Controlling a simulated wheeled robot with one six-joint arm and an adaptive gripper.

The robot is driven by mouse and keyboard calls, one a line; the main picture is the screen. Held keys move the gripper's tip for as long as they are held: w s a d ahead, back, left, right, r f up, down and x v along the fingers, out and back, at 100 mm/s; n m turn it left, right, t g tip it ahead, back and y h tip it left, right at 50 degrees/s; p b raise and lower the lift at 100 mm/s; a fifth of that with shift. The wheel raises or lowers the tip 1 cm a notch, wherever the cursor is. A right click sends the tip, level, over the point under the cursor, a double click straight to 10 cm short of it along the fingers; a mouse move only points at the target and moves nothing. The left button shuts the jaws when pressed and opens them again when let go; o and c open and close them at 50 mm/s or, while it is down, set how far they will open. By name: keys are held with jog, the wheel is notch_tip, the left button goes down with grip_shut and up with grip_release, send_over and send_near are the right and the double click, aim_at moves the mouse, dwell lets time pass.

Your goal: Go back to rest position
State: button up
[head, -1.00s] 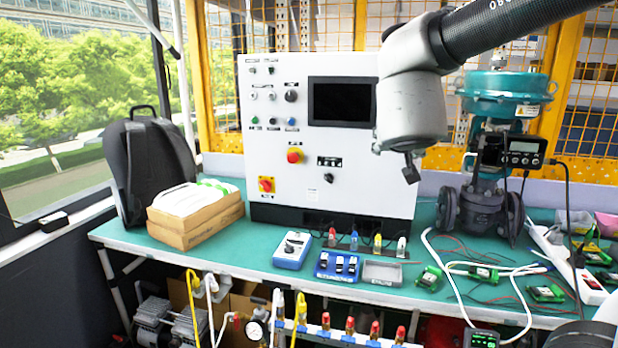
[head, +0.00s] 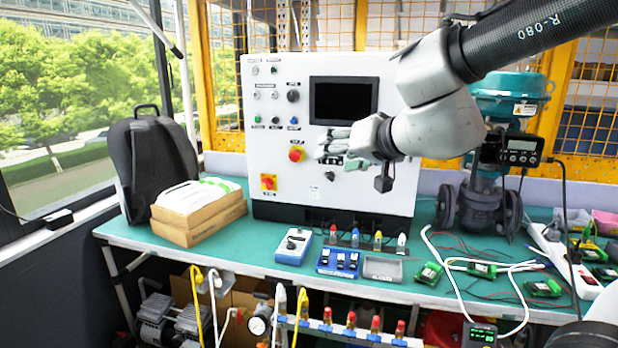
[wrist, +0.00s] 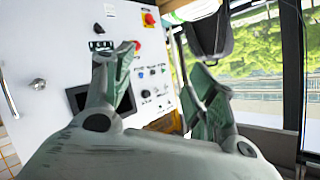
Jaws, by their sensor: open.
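My gripper (head: 335,150) is raised in front of the white control panel (head: 277,160), to the right of its red knobs and below its dark screen (head: 343,101). In the wrist view my gripper (wrist: 165,65) has its two fingers spread well apart, with nothing between them. The gap between the fingertips and the panel face is hard to judge.
A teal valve (head: 510,95) stands at the right.

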jog(key=s+d+f+n+g, duration=0.2)
jog(key=s+d+f+g, duration=0.3)
jog(key=s, duration=0.2)
jog(key=s+d+f+m+g+h, duration=0.1)
jog(key=s+d+h, duration=0.2)
jog(key=d, duration=0.9)
jog(key=s+d+f+m+g+h, duration=0.1)
jog(key=s+d+h, duration=0.3)
jog(key=s+d, duration=0.5)
jog(key=d, duration=0.4)
jog(key=shift+s+f+m, duration=0.3)
jog(key=shift+s+f, duration=0.05)
jog(key=shift+f, duration=0.05)
jog(key=shift+d, duration=0.1)
